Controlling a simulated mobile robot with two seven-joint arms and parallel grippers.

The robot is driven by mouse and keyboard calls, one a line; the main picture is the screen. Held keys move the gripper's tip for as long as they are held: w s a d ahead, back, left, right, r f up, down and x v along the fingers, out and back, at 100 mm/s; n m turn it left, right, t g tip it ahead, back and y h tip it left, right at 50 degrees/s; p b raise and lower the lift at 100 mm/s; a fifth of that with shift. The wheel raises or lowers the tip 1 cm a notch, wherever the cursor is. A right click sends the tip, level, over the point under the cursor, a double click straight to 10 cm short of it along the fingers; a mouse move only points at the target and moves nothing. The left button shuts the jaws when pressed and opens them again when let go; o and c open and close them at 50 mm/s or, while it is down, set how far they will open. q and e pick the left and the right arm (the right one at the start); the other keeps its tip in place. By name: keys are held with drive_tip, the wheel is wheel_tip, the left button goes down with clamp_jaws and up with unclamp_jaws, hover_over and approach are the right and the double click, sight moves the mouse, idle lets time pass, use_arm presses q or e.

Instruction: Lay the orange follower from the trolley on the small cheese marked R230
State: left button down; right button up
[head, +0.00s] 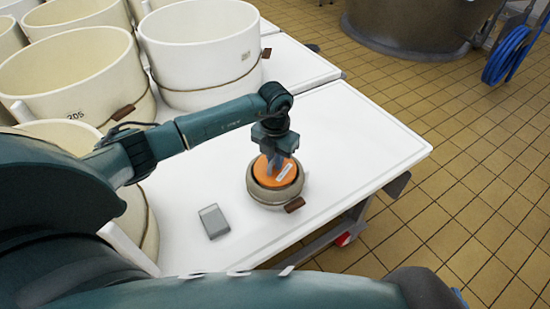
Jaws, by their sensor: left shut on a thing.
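The orange follower (285,173) is a round disc with a pale label. It sits level within the rim of a small beige round mould (262,193) on the white table, with a dark gap showing around part of it. I cannot tell how deep it lies or whether it touches the cheese, which is hidden beneath it. A brown tag (294,205) hangs at the mould's front right; no R230 mark is legible. My left gripper (274,165) points down from above and is shut on the follower. My right gripper is not in view.
Several large cream moulds (75,75) crowd the left and back left. A small grey block (213,221) lies left of the small mould. The white table (365,140) is clear to the right, with its edge near. A steel vat (410,25) and blue hose (508,55) stand beyond.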

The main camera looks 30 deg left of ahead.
use_arm(q)
drive_tip(key=c, duration=1.4)
unclamp_jaws()
drive_tip(key=shift+r+p, duration=2.85)
drive_tip(key=shift+r, duration=0.7)
